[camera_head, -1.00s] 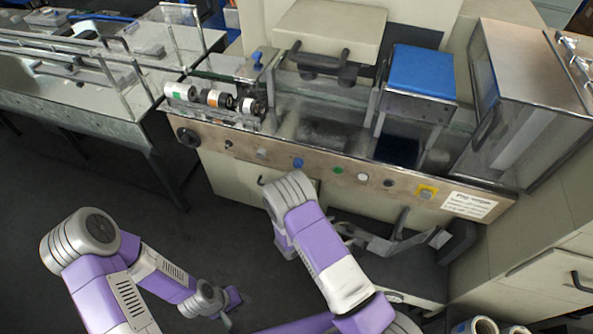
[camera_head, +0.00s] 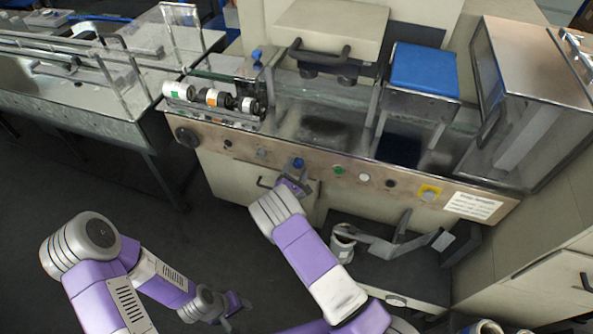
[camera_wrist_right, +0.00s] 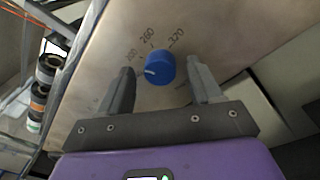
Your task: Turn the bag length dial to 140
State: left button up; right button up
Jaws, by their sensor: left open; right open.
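The blue bag length dial (camera_head: 298,163) is on the front panel of the wrapper. In the right wrist view the dial (camera_wrist_right: 160,68) has printed numbers 200, 260 and 320 above it. Its white mark points left, below the 200, toward the left finger; no number is readable there. My right gripper (camera_wrist_right: 161,76) is open, one finger on each side of the dial with gaps to both. In the head view my right gripper (camera_head: 295,182) is just below the dial. My left gripper (camera_head: 236,312) is open and empty, low over the floor.
Along the panel are a black knob (camera_head: 187,137), a green button (camera_head: 339,170), a white button (camera_head: 364,177) and a yellow-framed control (camera_head: 429,192).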

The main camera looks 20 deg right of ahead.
jog(key=shift+w+d, duration=0.1)
jog(key=c, duration=1)
jog(key=shift+c, duration=0.2)
jog(key=shift+n, duration=0.3)
jog(key=n+p, duration=0.1)
jog(key=n, duration=0.3)
jog(key=shift+r+g, duration=0.1)
jog(key=shift+g, duration=0.2)
jog(key=n, duration=0.4)
jog(key=shift+n+p, duration=0.4)
